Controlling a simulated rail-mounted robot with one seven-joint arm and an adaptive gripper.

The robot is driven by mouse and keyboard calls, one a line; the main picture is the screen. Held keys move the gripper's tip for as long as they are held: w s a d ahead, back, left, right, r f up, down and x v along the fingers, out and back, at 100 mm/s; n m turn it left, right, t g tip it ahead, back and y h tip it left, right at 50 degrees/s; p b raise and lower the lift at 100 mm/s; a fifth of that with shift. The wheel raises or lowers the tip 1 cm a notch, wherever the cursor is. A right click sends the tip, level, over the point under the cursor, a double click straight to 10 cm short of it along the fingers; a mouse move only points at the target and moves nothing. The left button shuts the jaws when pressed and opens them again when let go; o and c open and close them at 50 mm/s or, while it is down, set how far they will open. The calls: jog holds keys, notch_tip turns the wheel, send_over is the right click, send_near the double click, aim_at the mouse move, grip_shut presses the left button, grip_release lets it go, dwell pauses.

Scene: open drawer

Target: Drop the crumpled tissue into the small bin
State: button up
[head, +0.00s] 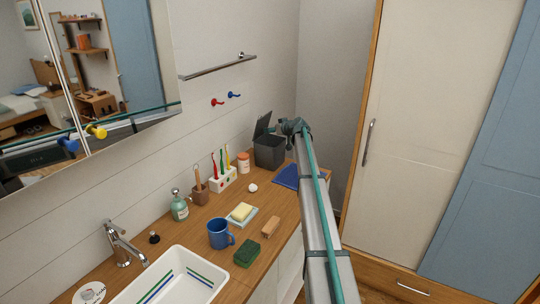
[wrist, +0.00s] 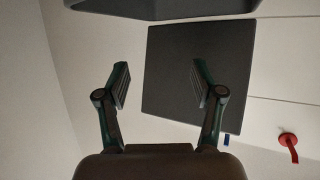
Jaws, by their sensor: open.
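A small white rounded lump (head: 252,188), which looks like the crumpled tissue, lies on the wooden counter. The small dark grey bin (head: 268,153) stands at the far end of the counter, its lid (head: 262,125) raised. My gripper (head: 288,127) is beside the raised lid, above the bin. In the wrist view my gripper (wrist: 160,82) is open with nothing between its fingers. The lid (wrist: 195,70) shows behind the right finger, and part of the bin (wrist: 160,8) shows at the top edge. The bin's inside is hidden.
A blue cloth (head: 286,176) lies by the bin. Wall hooks (wrist: 288,142) are near my gripper.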

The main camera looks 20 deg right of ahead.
jog(key=shift+s, duration=0.1)
jog(key=v, duration=1.1)
jog(key=shift+s+r, duration=0.25)
jog(key=shift+s, duration=0.1)
